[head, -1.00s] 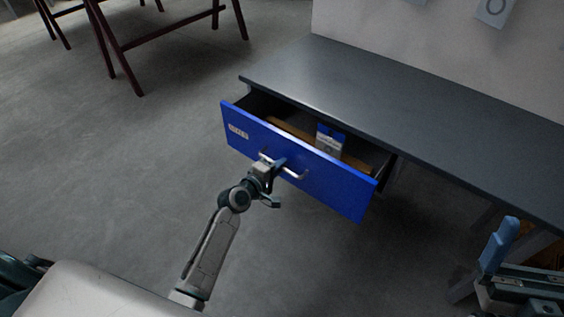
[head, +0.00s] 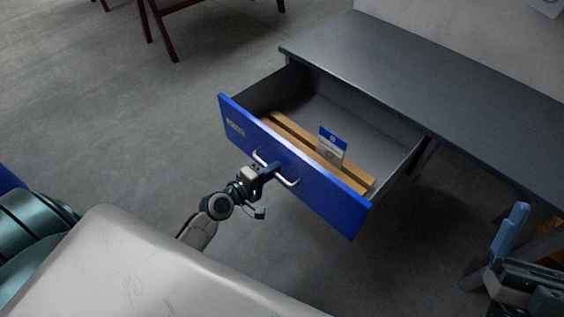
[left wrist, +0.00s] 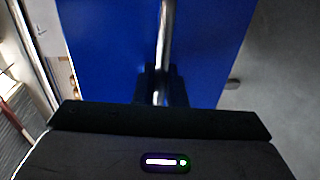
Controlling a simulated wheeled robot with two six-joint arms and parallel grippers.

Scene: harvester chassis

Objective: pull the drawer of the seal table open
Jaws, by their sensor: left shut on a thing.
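The blue-fronted drawer (head: 325,195) of the seal table (head: 420,88) stands well out from under the dark top, and much of its grey inside shows. A pale label is on its front at the left. My left gripper (head: 268,172) is shut on the drawer's metal bar handle (head: 290,183). In the left wrist view the handle (left wrist: 166,40) runs up from between the dark fingers (left wrist: 162,88), in front of the blue panel (left wrist: 110,50). My right gripper (head: 510,235) shows partly at the lower right, apart from the drawer; its jaw gap cannot be made out.
Inside the drawer lie wooden strips (head: 300,137) and a blue-and-white card (head: 331,145) standing up. Dark red trestle legs (head: 160,30) stand on the grey floor at the far left. The floor left of the drawer (head: 120,120) is clear.

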